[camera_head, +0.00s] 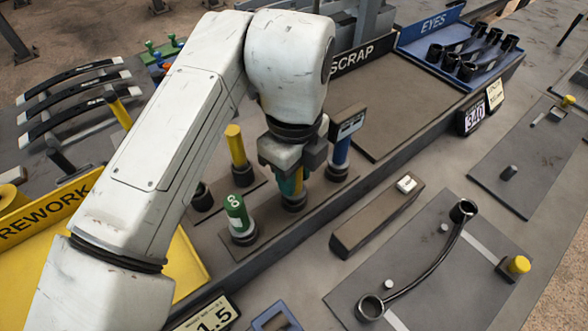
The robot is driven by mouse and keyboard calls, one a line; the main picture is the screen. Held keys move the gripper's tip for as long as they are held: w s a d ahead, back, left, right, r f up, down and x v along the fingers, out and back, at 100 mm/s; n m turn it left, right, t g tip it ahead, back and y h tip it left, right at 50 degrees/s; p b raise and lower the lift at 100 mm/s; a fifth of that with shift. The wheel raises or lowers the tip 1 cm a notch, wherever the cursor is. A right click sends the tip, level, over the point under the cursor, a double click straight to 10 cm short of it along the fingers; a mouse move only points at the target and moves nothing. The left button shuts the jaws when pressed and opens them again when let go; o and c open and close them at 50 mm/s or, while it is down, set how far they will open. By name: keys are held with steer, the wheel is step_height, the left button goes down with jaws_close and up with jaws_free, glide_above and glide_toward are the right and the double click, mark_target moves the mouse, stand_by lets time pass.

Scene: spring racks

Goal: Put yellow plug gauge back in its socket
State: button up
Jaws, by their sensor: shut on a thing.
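My gripper (293,172) is shut on a short upright plug gauge (298,182) in the rack area, between the green and blue gauges. Yellow and teal both show between the jaws, and I cannot tell which belongs to the gauge. A dark round socket (294,202) is directly below it. Whether the gauge is seated there is hidden. Another yellow plug gauge (237,146) stands upright at the left, behind the green gauge (238,216). A blue gauge (341,150) with a grey display block on top stands just right of my gripper. A dark socket (202,198) is left of the green gauge.
A yellow REWORK tray (186,272) is at left. The SCRAP tray (385,105) is empty; a blue EYES tray (448,26) holds several black parts. At right, a curved link (428,268) and a yellow-topped peg (518,265) are on dark plates. A brown block (376,222) lies in front.

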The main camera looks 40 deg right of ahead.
steer(key=shift+f, duration=0.2)
steer(key=o, duration=1.1)
steer(key=shift+c, duration=0.2)
steer(key=shift+o, duration=0.3)
steer(key=o, duration=0.4)
steer(key=shift+r+p, duration=3.1)
steer(key=shift+r, duration=0.9)
steer(key=shift+s, duration=0.1)
